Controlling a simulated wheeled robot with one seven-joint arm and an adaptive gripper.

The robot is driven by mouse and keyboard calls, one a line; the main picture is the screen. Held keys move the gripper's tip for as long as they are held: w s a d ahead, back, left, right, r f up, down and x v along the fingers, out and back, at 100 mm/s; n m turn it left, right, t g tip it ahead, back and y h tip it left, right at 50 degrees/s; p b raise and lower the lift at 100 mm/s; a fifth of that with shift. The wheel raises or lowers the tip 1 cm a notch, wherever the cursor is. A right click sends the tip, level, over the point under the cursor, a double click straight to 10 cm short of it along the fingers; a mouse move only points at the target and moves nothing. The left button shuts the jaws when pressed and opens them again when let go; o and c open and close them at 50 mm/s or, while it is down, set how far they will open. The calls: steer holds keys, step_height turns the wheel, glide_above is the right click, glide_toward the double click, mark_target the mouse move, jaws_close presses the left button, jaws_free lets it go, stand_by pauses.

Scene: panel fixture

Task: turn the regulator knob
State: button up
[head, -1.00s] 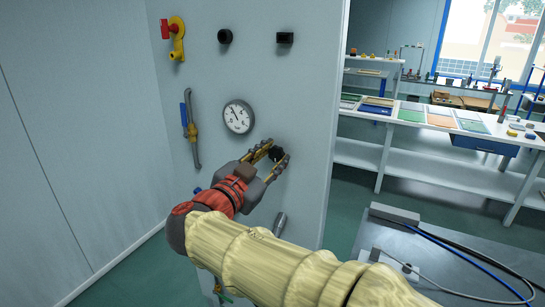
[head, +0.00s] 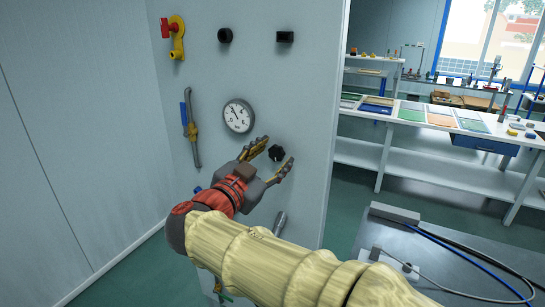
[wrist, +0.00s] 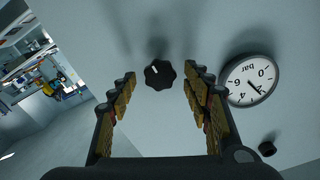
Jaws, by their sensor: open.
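The regulator knob (head: 277,153) is black and lobed, on the pale upright panel below and right of the round gauge. In the wrist view the knob (wrist: 159,74) shows a white mark near its upper left edge. My gripper (head: 273,155) is open, with its yellow-padded fingers on either side of the knob and clear gaps to it. In the wrist view my gripper (wrist: 158,82) has the knob between and slightly beyond its fingertips, touching neither. The pressure gauge (head: 238,116) is white-faced; in the wrist view the gauge (wrist: 250,81) appears turned over, marked bar.
On the panel (head: 255,75) are a red-handled yellow valve (head: 177,38), two black fittings (head: 225,36) (head: 285,37) and a blue-handled lever valve (head: 189,125). A grey cylindrical part (head: 280,222) sits below the knob. A workbench (head: 420,117) stands back right.

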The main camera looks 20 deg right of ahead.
steer(key=v, duration=1.2)
steer(key=shift+r, duration=0.1)
